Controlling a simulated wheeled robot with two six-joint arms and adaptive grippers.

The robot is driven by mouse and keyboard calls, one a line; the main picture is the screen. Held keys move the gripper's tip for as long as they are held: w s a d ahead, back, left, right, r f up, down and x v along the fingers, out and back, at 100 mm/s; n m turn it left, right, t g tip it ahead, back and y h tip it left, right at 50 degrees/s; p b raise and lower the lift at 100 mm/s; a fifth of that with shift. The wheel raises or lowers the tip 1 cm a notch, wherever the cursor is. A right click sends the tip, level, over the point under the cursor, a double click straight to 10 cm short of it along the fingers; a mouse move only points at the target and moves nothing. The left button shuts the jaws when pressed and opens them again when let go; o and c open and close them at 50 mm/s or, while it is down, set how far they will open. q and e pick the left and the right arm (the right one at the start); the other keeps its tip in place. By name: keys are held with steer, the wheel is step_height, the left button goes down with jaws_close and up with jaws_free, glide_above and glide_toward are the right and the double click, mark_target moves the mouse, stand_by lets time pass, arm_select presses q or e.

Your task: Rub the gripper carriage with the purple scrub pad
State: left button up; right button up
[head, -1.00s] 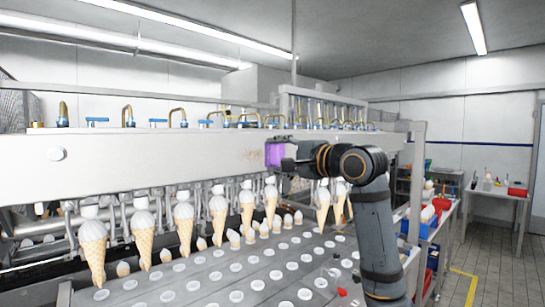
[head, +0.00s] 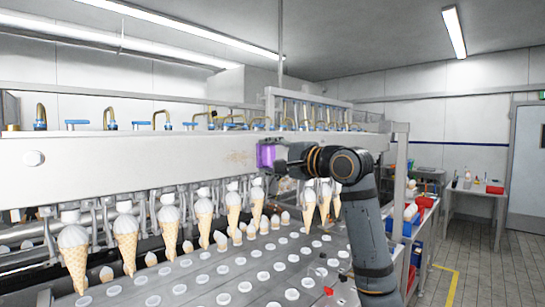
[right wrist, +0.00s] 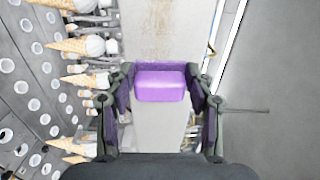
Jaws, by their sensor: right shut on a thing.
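The purple scrub pad (head: 266,156) is at the front face of the long pale gripper carriage (head: 130,160) in the head view. In the right wrist view the pad (right wrist: 160,86) sits between the fingertips of my right gripper (right wrist: 160,82), which is shut on it. The carriage (right wrist: 150,125) lies beyond the pad there; I cannot tell whether they touch. A brownish stain (head: 238,155) marks the carriage just left of the pad, and it also shows in the right wrist view (right wrist: 158,20). My left gripper is not in view.
Ice cream cones (head: 128,235) hang in a row below the carriage. A grey plate with round holes (head: 215,280) lies under them. Blue-and-brass fittings (head: 105,118) line the carriage top. A side table with a red bin (head: 495,189) stands at the right, with open floor before it.

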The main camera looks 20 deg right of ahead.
steer(key=shift+s+a, duration=0.2)
steer(key=shift+a, duration=0.4)
steer(key=shift+s+a, duration=0.2)
steer(key=shift+a, duration=0.35)
steer(key=shift+s+a+p, duration=0.3)
steer(key=shift+a+p, duration=0.2)
steer(key=shift+a, duration=0.4)
steer(key=shift+s+a, duration=0.25)
steer(key=shift+a, duration=0.4)
steer(key=shift+s+a+p, duration=0.2)
steer(key=shift+a+p, duration=0.2)
steer(key=shift+a, duration=0.2)
steer(key=shift+s+a, duration=0.2)
steer(key=shift+a, duration=0.35)
steer(key=shift+s+a, duration=0.2)
steer(key=shift+a, duration=0.3)
steer(key=shift+s+a+p, duration=0.2)
steer(key=shift+a+p, duration=0.35)
steer(key=shift+a, duration=0.05)
steer(key=shift+s+a, duration=0.2)
steer(key=shift+a, duration=0.3)
steer(key=shift+s+a, duration=0.2)
steer(key=shift+a, duration=0.3)
steer(key=shift+d, duration=0.1)
